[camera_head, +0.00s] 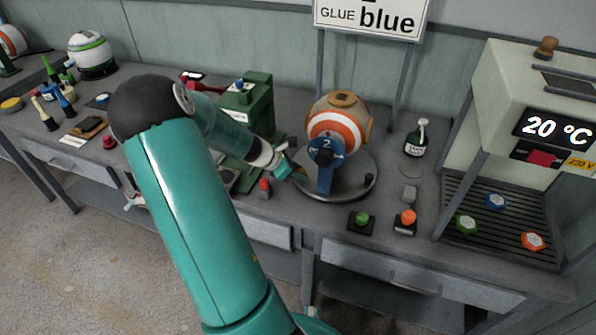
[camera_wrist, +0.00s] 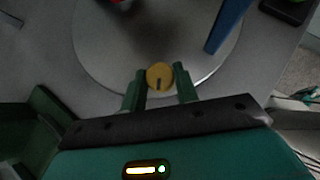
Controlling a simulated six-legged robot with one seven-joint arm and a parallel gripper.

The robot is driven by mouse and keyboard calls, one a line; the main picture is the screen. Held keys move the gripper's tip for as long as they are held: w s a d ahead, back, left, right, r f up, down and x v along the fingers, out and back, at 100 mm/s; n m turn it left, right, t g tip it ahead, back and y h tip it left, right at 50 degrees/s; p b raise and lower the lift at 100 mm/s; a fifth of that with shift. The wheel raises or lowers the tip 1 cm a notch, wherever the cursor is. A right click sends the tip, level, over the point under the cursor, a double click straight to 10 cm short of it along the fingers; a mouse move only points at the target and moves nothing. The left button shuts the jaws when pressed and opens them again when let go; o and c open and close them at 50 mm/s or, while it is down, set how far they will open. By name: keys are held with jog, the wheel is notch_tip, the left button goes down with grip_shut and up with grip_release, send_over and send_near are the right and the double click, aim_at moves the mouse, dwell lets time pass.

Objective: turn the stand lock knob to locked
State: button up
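The stand lock knob (camera_wrist: 160,73) is a small round yellow knob with a dark notch on its side nearest my gripper. It sits at the edge of the round grey stand plate (camera_wrist: 105,50). My gripper (camera_wrist: 160,69) has its two green fingers apart, one on each side of the knob, very close to its edges; firm contact does not show. In the head view my gripper (camera_head: 287,168) reaches the left side of the stand plate (camera_head: 345,192), low beside the blue upright (camera_head: 324,180) marked 2. An orange-and-white ball (camera_head: 338,126) sits above the stand.
A green machine (camera_head: 247,105) stands left of the stand, close to my arm. A green button (camera_head: 361,219) and an orange button (camera_head: 407,217) are in front.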

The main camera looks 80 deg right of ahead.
jog(key=shift+m+y, duration=0.3)
jog(key=shift+w+d+m+g+y, duration=0.15)
jog(key=shift+m+g+y, duration=0.3)
jog(key=shift+m+y, duration=0.65)
jog(key=shift+s+d+m+g+y, duration=0.1)
jog(key=shift+m+g+y, duration=0.5)
jog(key=shift+m, duration=0.8)
jog(key=shift+y, duration=0.3)
jog(key=o, duration=1)
jog(key=shift+r, duration=0.1)
